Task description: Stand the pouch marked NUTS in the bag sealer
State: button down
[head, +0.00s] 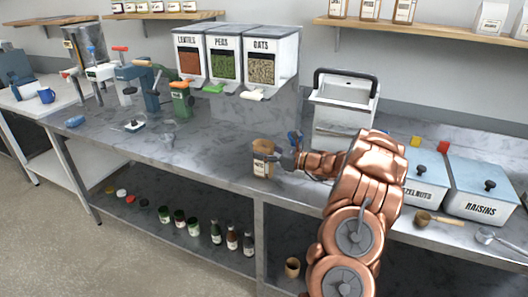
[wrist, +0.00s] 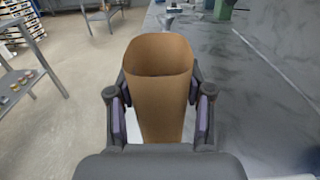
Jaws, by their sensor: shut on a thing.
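The brown kraft pouch (head: 262,163) is upright near the front edge of the counter. It has a pale label with dark print, too small to read for certain. My gripper (head: 276,161) is shut on the pouch from its right side. In the wrist view the pouch (wrist: 160,90) stands between the two purple-padded fingers, its mouth open and its inside looking empty. I cannot tell whether its base touches the counter. A white box-like device with a black U-shaped handle (head: 345,98), seemingly the bag sealer, stands at the back, right of the pouch; my arm hides its lower front.
Hazelnut (head: 424,180) and raisin bins (head: 480,190) and a wooden scoop (head: 424,218) are at right. The counter left of the pouch is mostly clear.

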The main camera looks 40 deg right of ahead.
jog(key=shift+f, duration=0.1)
jog(key=c, duration=0.9)
grip_release()
jog(key=o, duration=0.4)
jog(key=shift+o, duration=0.2)
